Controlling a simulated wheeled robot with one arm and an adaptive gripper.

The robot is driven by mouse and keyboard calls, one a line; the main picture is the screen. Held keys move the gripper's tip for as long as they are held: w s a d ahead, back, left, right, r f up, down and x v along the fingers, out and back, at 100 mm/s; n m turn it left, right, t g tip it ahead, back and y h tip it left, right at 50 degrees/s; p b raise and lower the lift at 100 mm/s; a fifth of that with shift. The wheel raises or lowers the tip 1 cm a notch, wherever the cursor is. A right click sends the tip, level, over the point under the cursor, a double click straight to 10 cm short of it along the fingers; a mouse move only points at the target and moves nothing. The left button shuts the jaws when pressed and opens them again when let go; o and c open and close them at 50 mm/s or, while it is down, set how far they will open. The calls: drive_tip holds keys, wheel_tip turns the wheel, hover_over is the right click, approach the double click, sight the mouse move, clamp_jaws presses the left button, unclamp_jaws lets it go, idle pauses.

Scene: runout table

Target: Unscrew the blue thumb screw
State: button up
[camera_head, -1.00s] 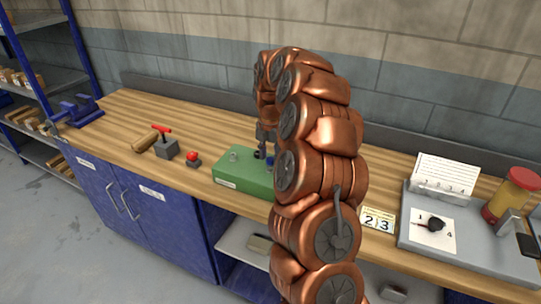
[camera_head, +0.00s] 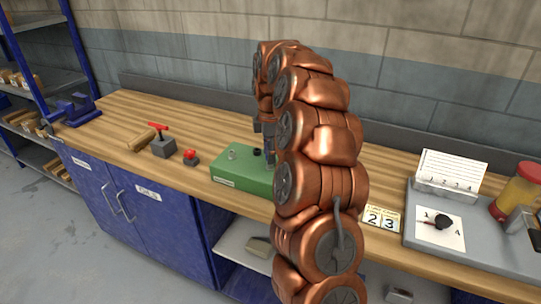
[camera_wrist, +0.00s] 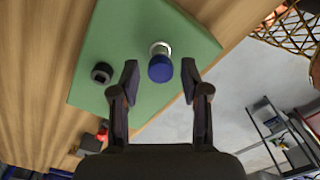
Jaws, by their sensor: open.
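The blue thumb screw (camera_wrist: 160,70) stands on the green block (camera_wrist: 125,40) in the wrist view, with a pale metal collar at its base. My gripper (camera_wrist: 160,82) is open, with one finger on each side of the screw and a gap on both sides. It holds nothing. In the head view my gripper (camera_head: 268,145) is above the right part of the green block (camera_head: 228,170), largely covered by my arm. The blue screw cannot be clearly told apart there.
A black knob (camera_wrist: 101,73) sits on the block near the screw. A grey tray (camera_head: 470,246) stands at right.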

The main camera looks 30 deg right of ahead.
drive_tip(key=shift+f+m+b, duration=0.2)
drive_tip(key=shift+m+b, duration=0.4)
drive_tip(key=shift+m, duration=0.2)
drive_tip(key=m+b, duration=0.1)
drive_tip(key=m, duration=0.2)
drive_tip(key=shift+b, duration=0.4)
drive_tip(key=m+b, duration=0.1)
drive_tip(key=m, duration=0.1)
drive_tip(key=shift+r+m, duration=0.15)
drive_tip(key=shift+m, duration=0.25)
drive_tip(key=m+b, duration=0.2)
drive_tip(key=m, duration=0.2)
drive_tip(key=shift+b, duration=0.3)
drive_tip(key=m+b, duration=0.1)
drive_tip(key=m, duration=0.2)
drive_tip(key=shift+m, duration=0.3)
drive_tip(key=shift+m+b, duration=0.9)
drive_tip(key=shift+m, duration=0.2)
drive_tip(key=m+b, duration=0.1)
drive_tip(key=m, duration=0.3)
drive_tip(key=shift+b, duration=0.4)
drive_tip(key=shift+m, duration=0.6)
